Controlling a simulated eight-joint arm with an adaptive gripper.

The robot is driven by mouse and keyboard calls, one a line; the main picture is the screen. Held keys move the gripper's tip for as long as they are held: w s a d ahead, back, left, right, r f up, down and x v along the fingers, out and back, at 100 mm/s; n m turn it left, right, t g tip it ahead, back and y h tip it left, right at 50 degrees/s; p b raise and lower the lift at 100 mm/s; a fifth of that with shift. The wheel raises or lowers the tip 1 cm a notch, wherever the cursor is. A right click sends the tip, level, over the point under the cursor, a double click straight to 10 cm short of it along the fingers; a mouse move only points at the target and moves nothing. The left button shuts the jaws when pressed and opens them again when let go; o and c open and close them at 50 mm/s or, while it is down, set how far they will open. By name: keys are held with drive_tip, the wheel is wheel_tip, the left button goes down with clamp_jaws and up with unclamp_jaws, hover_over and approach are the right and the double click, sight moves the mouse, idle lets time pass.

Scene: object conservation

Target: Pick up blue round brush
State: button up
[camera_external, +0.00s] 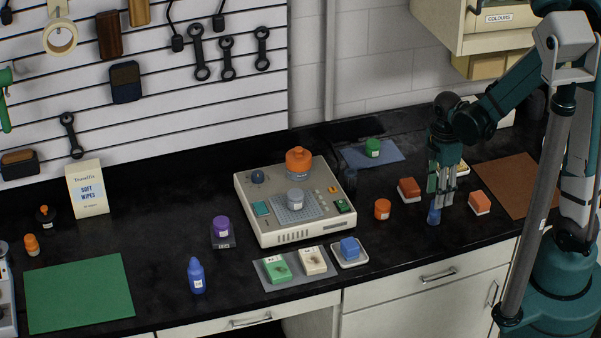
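A small blue object (434,216), which looks like the blue round brush, stands on the black bench toward the front right. My gripper (441,200) points down right at it, with its fingertips at or just above its top. At this size I cannot tell whether the fingers touch it, or whether they are open or shut. The fingers hide part of the area around its top.
An orange cylinder (382,209), a red-brown block (409,189) and an orange block (480,202) stand close by. A beige device (270,222) and a white dish with a blue block (349,248) are to the left. Bare bench lies in front.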

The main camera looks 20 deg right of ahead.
sight(435, 211)
drive_tip(key=shift+f, duration=0.15)
drive_tip(key=shift+f, duration=2.45)
drive_tip(key=shift+c, duration=0.3)
drive_tip(key=c, duration=1)
